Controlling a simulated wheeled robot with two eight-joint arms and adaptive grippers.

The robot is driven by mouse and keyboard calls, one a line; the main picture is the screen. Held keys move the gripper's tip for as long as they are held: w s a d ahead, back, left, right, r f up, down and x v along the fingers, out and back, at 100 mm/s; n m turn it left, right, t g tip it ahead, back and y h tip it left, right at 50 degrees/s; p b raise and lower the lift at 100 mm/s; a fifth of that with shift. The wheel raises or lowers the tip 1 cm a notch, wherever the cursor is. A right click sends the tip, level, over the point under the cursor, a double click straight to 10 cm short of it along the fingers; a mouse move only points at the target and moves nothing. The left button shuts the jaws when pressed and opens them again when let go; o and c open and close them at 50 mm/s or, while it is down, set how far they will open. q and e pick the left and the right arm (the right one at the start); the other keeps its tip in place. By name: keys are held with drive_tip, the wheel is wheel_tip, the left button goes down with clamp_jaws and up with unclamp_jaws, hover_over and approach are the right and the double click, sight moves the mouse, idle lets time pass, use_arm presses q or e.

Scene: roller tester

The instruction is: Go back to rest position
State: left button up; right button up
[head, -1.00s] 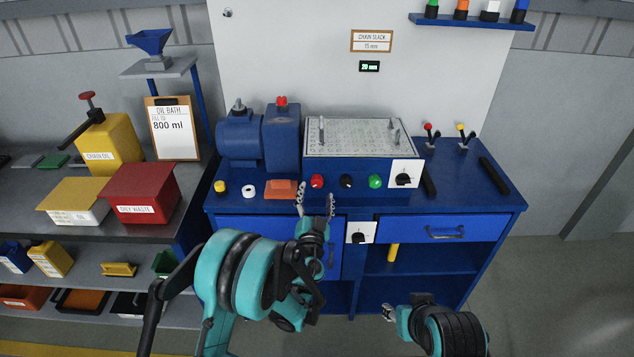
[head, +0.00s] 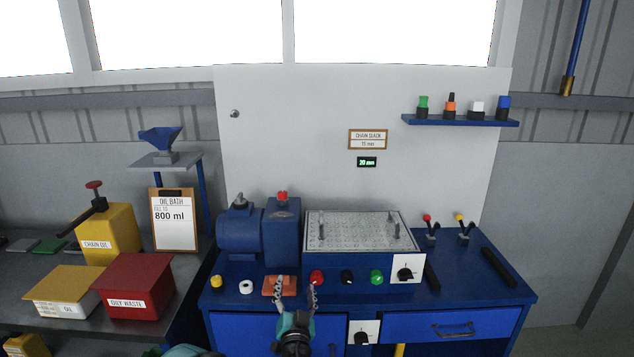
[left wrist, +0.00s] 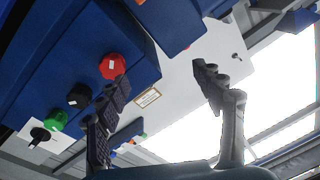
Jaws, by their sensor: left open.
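My left gripper (head: 296,290) is open and empty in front of the roller tester's bench (head: 225,300), low in the head view. Its two fingers point up at the bench front, one by the orange block (head: 272,286) and one by the red button (head: 317,277). In the left wrist view the open fingers (left wrist: 165,95) are apart with nothing between them, and the red button (left wrist: 112,66) shows beyond one finger. My right gripper is out of the head view.
The bench carries a blue motor unit (head: 240,230), a metal plate (head: 360,230), two levers (head: 432,228) and a knob panel (head: 408,269). A side shelf at left holds a yellow can (head: 108,235) and a red waste box (head: 135,285). A drawer (head: 450,324) is shut.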

use_arm(q)
drive_tip(key=s+a+r+n+g+y, duration=0.2)
drive_tip(key=s+a+g, duration=0.1)
drive_tip(key=s+a, duration=0.4)
drive_tip(key=s+a+r+n+g+y, duration=0.25)
drive_tip(key=s+a, duration=0.25)
drive_tip(key=a, duration=0.3)
drive_tip(key=s+d+f+g+h, duration=0.1)
drive_tip(key=s+f+g+h, duration=0.2)
drive_tip(key=s, duration=0.8)
drive_tip(key=s+d+f+g+h, duration=0.2)
drive_tip(key=s+f+g+h, duration=0.1)
drive_tip(key=s, duration=0.8)
drive_tip(key=shift+f, duration=0.75)
